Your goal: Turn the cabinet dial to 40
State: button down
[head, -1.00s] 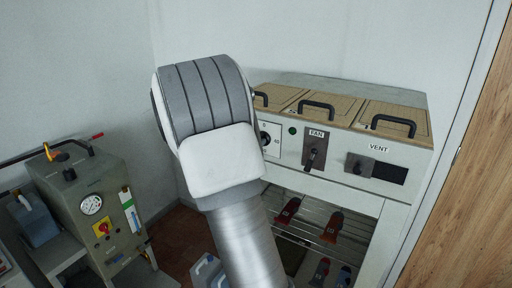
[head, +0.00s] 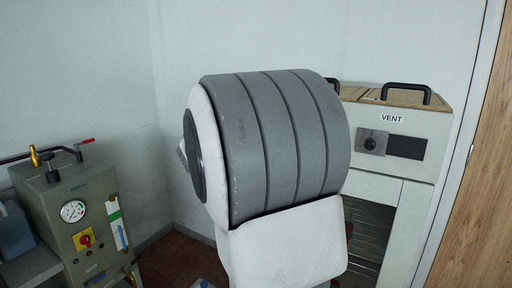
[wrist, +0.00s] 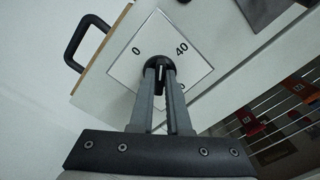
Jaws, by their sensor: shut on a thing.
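The cabinet dial is a black knob (wrist: 160,62) on a white square plate (wrist: 150,36) marked 0 and 40, seen tilted in the wrist view. My gripper (wrist: 161,72) is shut on the knob, one finger on each side. The fingers cover part of the knob and the lower plate, and I cannot tell exactly which mark the pointer meets. In the head view my arm hides the dial and my gripper. The cabinet (head: 418,170) shows there at the right.
The VENT knob (head: 372,142) sits beside a dark panel, below a black lid handle (head: 406,93). Another handle (wrist: 84,40) is close to the dial in the wrist view. A rack with red items (wrist: 250,122) lies below. A machine with a gauge (head: 73,211) stands at left.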

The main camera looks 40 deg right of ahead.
jog(key=m+b, duration=0.2)
jog(key=b, duration=0.2)
jog(key=m+b, duration=0.2)
jog(key=b, duration=0.1)
jog(key=m+b, duration=0.3)
jog(key=b, duration=0.1)
jog(key=shift+f+b, duration=0.3)
jog(key=shift+r+m, duration=0.1)
jog(key=shift+m, duration=0.2)
jog(key=c, duration=0.9)
grip_release()
jog(key=shift+a, duration=0.1)
jog(key=p+v, duration=0.1)
jog(key=v, duration=1.6)
jog(key=shift+a+p, duration=0.1)
jog(key=shift+p, duration=0.2)
jog(key=shift+s, duration=0.1)
